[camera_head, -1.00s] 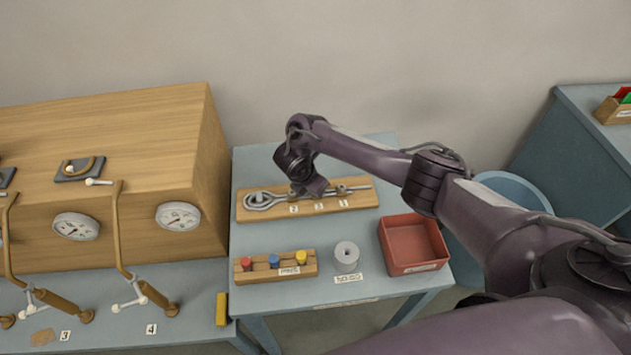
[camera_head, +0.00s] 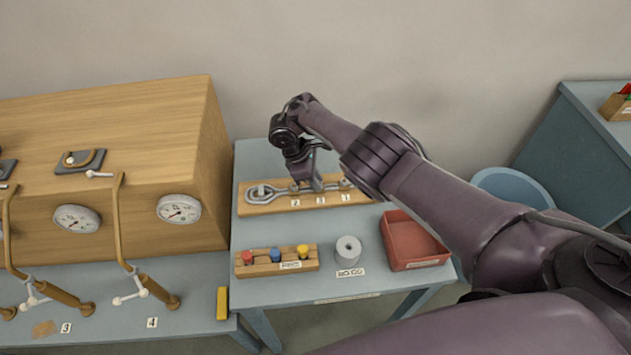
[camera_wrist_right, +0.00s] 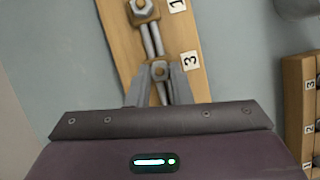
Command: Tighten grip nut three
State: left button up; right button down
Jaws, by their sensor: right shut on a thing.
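A wooden board (camera_head: 262,208) on the small blue-grey table holds a metal rod assembly with an eye end (camera_head: 262,192) and hex nuts. Labels 2, 3 and 1 sit along its front edge. In the right wrist view, grip nut three (camera_wrist_right: 160,70) is the nut beside label 3 (camera_wrist_right: 191,61). My right gripper (camera_wrist_right: 160,88) is shut on it, one finger on each side. In the head view my right gripper (camera_head: 309,187) reaches down to the board, and its wrist hides part of the rod. Nut one (camera_wrist_right: 142,10) lies further along. My left gripper is not in view.
In front of the board stand a rack with coloured pegs (camera_head: 276,264), a grey ring (camera_head: 348,249) and a red tray (camera_head: 412,242). A large wooden cabinet with gauges (camera_head: 150,160) is to the left. A blue bin (camera_head: 513,186) is at the right.

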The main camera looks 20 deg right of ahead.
jog(key=shift+w+d+m+g+b, duration=0.1)
jog(key=shift+m+g+b, duration=0.2)
jog(key=shift+m, duration=0.5)
jog(key=c, duration=1.3)
grip_release()
jog(key=v, duration=0.7)
jog(key=shift+r, duration=0.45)
jog(key=shift+w, duration=0.1)
